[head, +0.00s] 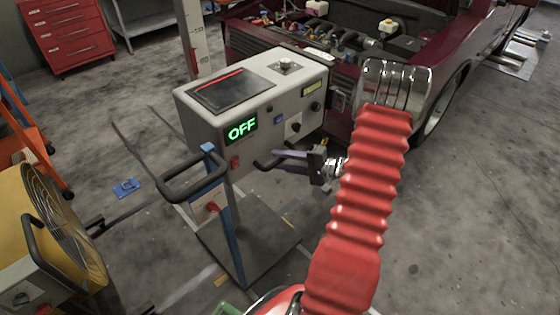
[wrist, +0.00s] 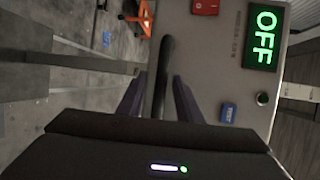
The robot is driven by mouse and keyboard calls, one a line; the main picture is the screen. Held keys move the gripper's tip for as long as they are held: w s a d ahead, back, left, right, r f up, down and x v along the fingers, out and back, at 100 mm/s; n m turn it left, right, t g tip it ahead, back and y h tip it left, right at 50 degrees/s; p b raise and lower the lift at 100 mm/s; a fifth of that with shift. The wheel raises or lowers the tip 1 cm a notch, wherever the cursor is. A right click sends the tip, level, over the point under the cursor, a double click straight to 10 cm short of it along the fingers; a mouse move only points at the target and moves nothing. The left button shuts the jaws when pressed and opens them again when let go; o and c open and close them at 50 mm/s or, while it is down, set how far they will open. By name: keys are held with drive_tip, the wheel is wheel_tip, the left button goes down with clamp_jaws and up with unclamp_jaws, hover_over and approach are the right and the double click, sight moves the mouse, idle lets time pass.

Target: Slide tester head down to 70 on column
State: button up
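The tester head is a grey box (head: 250,95) with a dark screen on top and a green OFF display (head: 241,128). Its front also shows in the wrist view (wrist: 228,70). The column (head: 197,45) is a pale upright post with small marks behind the box; I cannot read its numbers. A black handle bar (head: 266,165) sticks out from the box's front, and a second black loop handle (head: 185,188) is at the left. My gripper (head: 281,160) is at the right handle. In the wrist view its fingers (wrist: 161,82) stand open on either side of the bar (wrist: 164,70), with visible gaps.
A maroon car (head: 345,75) with its bonnet open stands close behind the tester. A yellow fan (head: 55,220) and orange frame (head: 35,140) are at the left. The tester's base plate (head: 262,245) lies below. Floor at the right is clear.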

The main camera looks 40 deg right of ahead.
drive_tip(key=shift+w+a, duration=0.1)
drive_tip(key=shift+w, duration=0.15)
drive_tip(key=shift+c, duration=0.4)
clamp_jaws()
drive_tip(key=shift+f, duration=0.1)
drive_tip(key=shift+a, duration=0.25)
drive_tip(key=shift+d+f, duration=0.1)
drive_tip(key=shift+f, duration=0.05)
